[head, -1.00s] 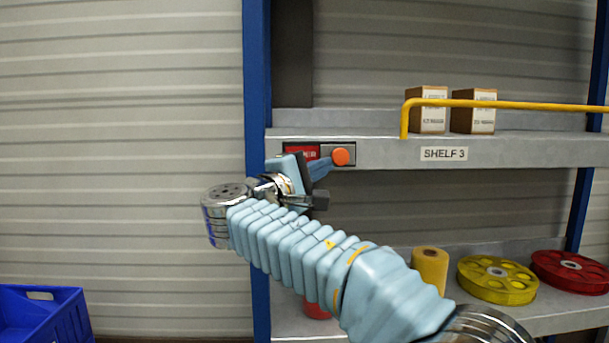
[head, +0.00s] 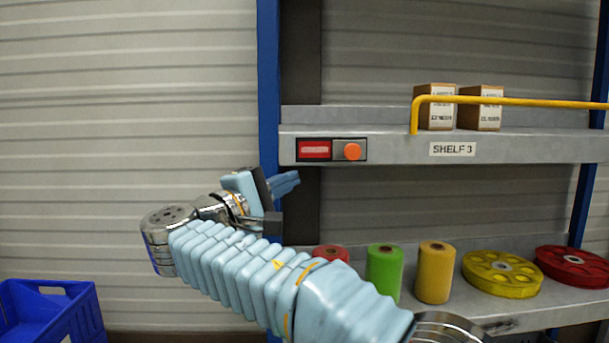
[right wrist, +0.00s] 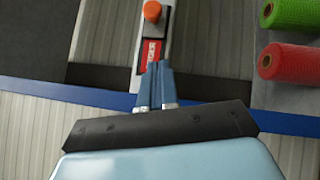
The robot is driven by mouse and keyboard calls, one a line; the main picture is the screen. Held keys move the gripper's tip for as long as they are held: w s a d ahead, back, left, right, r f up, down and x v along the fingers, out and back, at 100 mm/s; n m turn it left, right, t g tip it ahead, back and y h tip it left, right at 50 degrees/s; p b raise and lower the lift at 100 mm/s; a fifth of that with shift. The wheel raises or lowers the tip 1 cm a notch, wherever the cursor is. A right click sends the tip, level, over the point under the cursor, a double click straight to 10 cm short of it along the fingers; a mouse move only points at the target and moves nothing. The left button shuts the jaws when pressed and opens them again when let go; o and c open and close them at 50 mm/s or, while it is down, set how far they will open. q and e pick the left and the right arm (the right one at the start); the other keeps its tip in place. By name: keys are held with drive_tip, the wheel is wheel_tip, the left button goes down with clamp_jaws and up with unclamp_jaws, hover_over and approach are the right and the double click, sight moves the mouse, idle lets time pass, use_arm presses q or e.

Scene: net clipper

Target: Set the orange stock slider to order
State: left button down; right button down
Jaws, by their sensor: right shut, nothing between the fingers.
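The orange slider knob (head: 352,152) sits at the right end of its plate on the front edge of the shelf. A red label (head: 314,149) shows at the left of the plate; its lettering is too small to read surely. My right gripper (head: 297,178) is shut and empty, below and left of the knob, apart from the plate. In the right wrist view the shut fingertips (right wrist: 159,65) point toward the red label (right wrist: 152,50), with the orange knob (right wrist: 152,11) farther off. My left gripper is not in view.
Two cardboard boxes (head: 436,108) stand on the upper shelf behind a yellow rail (head: 520,101). A SHELF 3 sign (head: 452,149) is right of the slider. The lower shelf holds net rolls, such as a green one (head: 384,273), and reels. A blue crate (head: 85,315) is at lower left.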

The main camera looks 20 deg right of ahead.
drive_tip(key=shift+v, duration=1.15)
drive_tip(key=w+f+n+y, duration=0.3)
drive_tip(key=w+f, duration=0.1)
drive_tip(key=f, duration=0.7)
drive_tip(key=w+f+n+y, duration=0.3)
drive_tip(key=w+f+y, duration=0.15)
drive_tip(key=f, duration=0.65)
wheel_tip(320, 180, down, 21)
drive_tip(key=s+g+y, duration=0.2)
drive_tip(key=g+y, duration=0.2)
drive_tip(key=s+a+f+m+g+y+p, duration=0.1)
drive_tip(key=s+f+g+y, duration=0.15)
drive_tip(key=s+f, duration=0.5)
drive_tip(key=s+a+f+m+g+y, duration=0.1)
drive_tip(key=s+f+m+g+y, duration=0.2)
drive_tip(key=f, duration=0.8)
drive_tip(key=s+f+m+y, duration=0.2)
drive_tip(key=s+f+m, duration=0.3)
drive_tip(key=s, duration=0.3)
drive_tip(key=s+a+f+m+y, duration=0.1)
drive_tip(key=s+f+m+y, duration=0.1)
drive_tip(key=s+f+m, duration=0.2)
drive_tip(key=s+m+p, duration=0.1)
drive_tip(key=s+m, duration=0.2)
drive_tip(key=s, duration=0.2)
drive_tip(key=shift+s+f+y, duration=0.25)
drive_tip(key=shift+f+y, duration=0.05)
drive_tip(key=shift+f, duration=0.1)
